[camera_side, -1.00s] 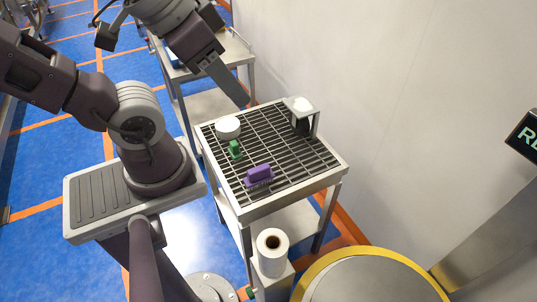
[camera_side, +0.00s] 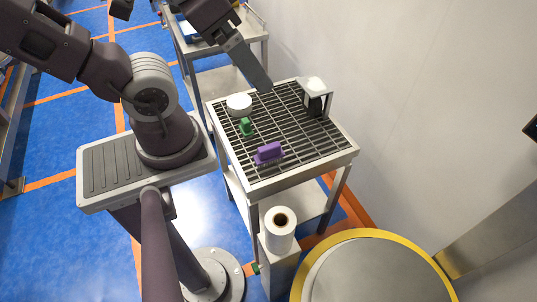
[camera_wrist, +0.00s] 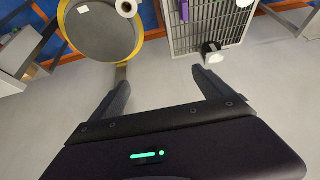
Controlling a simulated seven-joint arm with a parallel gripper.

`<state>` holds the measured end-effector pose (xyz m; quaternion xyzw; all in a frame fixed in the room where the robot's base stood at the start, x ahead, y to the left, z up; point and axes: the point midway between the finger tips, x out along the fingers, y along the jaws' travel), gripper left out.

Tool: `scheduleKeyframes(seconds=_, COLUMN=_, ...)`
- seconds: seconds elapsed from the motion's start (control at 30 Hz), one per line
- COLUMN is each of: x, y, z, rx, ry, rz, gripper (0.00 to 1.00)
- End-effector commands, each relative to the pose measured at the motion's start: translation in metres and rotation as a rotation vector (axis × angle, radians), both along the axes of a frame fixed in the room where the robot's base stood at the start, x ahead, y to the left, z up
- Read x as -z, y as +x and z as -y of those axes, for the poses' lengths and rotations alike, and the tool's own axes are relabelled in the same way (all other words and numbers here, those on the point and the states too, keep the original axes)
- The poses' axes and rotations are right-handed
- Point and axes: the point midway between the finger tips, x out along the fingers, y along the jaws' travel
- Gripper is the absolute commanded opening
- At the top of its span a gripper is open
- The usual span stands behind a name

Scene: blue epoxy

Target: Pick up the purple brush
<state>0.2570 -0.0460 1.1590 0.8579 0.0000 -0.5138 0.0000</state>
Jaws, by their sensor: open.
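The purple brush (camera_side: 269,152) lies near the front edge of the grated cart top, bristles apparently facing down. It also shows at the top edge of the wrist view (camera_wrist: 184,11). My gripper (camera_side: 266,86) hangs over the back part of the cart, up and away from the brush, tilted. In the wrist view its two fingers are spread apart, with nothing between them (camera_wrist: 162,82). The brush is far beyond the fingertips there.
On the grated cart top (camera_side: 305,133) are a green object (camera_side: 246,127), a white round item (camera_side: 239,101) and a white-topped dispenser in a metal bracket (camera_side: 313,87). A wall stands at the right. A paper roll (camera_side: 280,228) and a yellow-rimmed drum (camera_side: 390,270) are lower down.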

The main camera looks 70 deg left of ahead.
Motion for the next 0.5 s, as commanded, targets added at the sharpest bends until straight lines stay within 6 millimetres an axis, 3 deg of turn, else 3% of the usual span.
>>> scheduleKeyframes(seconds=0.27, x=0.001, y=0.002, z=-0.001, rx=-0.009, ry=-0.002, rz=-0.004, gripper=1.0)
scheduleKeyframes(seconds=0.37, x=0.011, y=0.024, z=-0.008, rx=-0.107, ry=-0.031, rz=-0.045, gripper=1.0)
scheduleKeyframes(seconds=0.5, x=0.058, y=0.085, z=-0.038, rx=-0.421, ry=-0.118, rz=-0.145, gripper=1.0)
